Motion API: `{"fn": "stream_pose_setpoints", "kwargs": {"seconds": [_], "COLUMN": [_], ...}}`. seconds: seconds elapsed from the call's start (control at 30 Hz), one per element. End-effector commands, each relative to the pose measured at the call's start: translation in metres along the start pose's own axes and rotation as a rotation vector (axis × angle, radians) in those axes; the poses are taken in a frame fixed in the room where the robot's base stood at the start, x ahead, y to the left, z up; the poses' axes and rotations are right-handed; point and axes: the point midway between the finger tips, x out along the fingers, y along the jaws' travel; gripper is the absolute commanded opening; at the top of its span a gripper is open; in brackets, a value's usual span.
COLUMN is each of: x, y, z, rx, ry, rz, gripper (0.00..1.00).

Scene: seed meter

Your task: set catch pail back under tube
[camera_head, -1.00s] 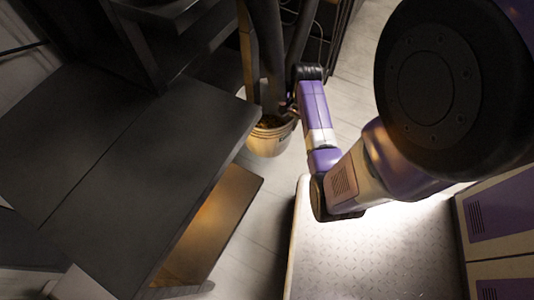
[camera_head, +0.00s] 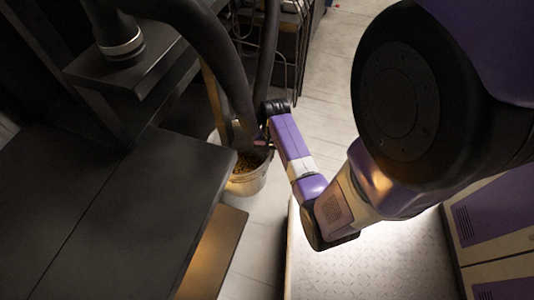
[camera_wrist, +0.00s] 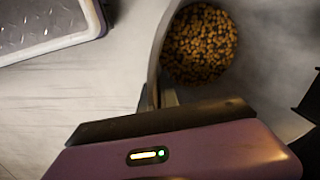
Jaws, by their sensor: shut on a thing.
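The catch pail (camera_head: 247,184) is a pale bucket with brown seeds or pellets in it, low beside the dark machine. In the wrist view the pail (camera_wrist: 258,95) shows from above, with the brown pellets at its bottom. My gripper (camera_wrist: 160,94) is shut on the pail's rim at the near left side. In the head view my gripper (camera_head: 264,141) is at the pail's upper right edge, its fingers mostly hidden. The dark tube (camera_head: 228,85) comes down from the machine and its lower end overlaps the pail in this view. I cannot tell whether the pail touches the floor.
A dark table-like machine top (camera_head: 130,205) fills the left, with a brown lower panel (camera_head: 214,255) under its edge. A black rack with cables (camera_head: 287,45) stands behind. Pale floor (camera_head: 330,95) is open to the right of the pail. My textured base deck is at the bottom.

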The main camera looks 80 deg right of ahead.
Motion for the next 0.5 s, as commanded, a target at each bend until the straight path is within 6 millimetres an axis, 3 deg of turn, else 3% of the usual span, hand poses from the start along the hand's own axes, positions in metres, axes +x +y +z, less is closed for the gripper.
{"fn": "stream_pose_setpoints", "kwargs": {"seconds": [0.03, 0.2, 0.5], "x": [0.015, 0.049, 0.075], "y": [0.001, 0.003, 0.004], "z": [-0.001, -0.002, -0.002], "rx": [0.001, 0.002, 0.001], "ry": [0.002, 0.002, 0.004], "rz": [-0.002, -0.003, -0.003], "gripper": [0.0, 0.0, 0.0]}}
